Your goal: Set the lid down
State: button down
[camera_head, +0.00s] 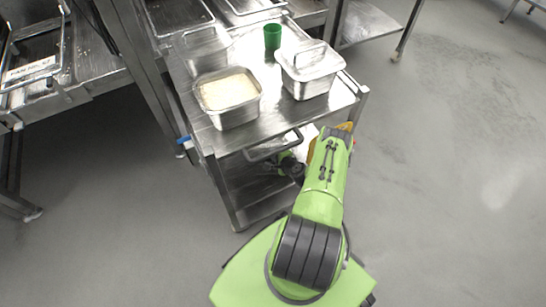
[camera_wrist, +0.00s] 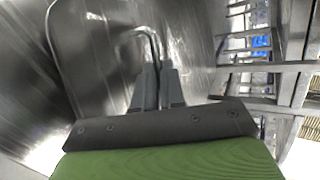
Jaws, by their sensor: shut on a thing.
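My gripper (camera_wrist: 157,88) is shut on the handle (camera_wrist: 148,42) of a shiny steel lid. The lid (camera_wrist: 95,55) fills much of the left of the wrist view, with a rounded rim. In the head view my arm reaches down in front of the cart's near end, and my gripper is mostly hidden behind it. A dark-edged, flat shape by the gripper there may be the lid, but I cannot tell for sure. An open steel container of rice (camera_head: 228,92) stands at the cart top's near left. A lidded container (camera_head: 306,80) stands at its right.
The steel cart top (camera_head: 283,113) has bare metal near its front edge. A green cup (camera_head: 272,37) and another steel container (camera_head: 205,50) stand farther back. A steel counter (camera_head: 80,75) is at the left. The grey floor (camera_head: 450,170) to the right is clear.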

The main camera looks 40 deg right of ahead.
jog(key=shift+f, duration=0.95)
jog(key=shift+r, duration=0.1)
jog(key=c, duration=1.2)
grip_release()
jog(key=shift+s+r, duration=0.1)
jog(key=p+v, duration=0.5)
jog(key=v, duration=0.7)
jog(key=shift+a+p, duration=0.1)
jog(key=shift+p, duration=0.3)
